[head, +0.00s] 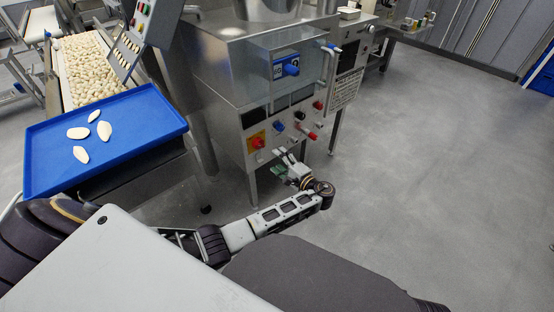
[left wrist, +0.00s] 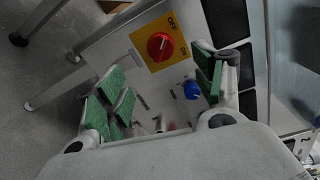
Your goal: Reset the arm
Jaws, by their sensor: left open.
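My left gripper (head: 284,165) is in front of the steel machine's control panel, low and near its knobs. In the left wrist view the gripper (left wrist: 162,82) shows its green-padded fingers spread wide with nothing between them. Beyond the fingers are a red knob (left wrist: 160,46) on a yellow ON/OFF plate (left wrist: 178,29) and a blue knob (left wrist: 191,90). The red knob also shows in the head view (head: 257,143). I cannot tell the exact gap between fingers and panel. My right gripper is out of view.
The steel machine (head: 222,85) stands close ahead. Open grey floor (head: 430,170) lies to the right.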

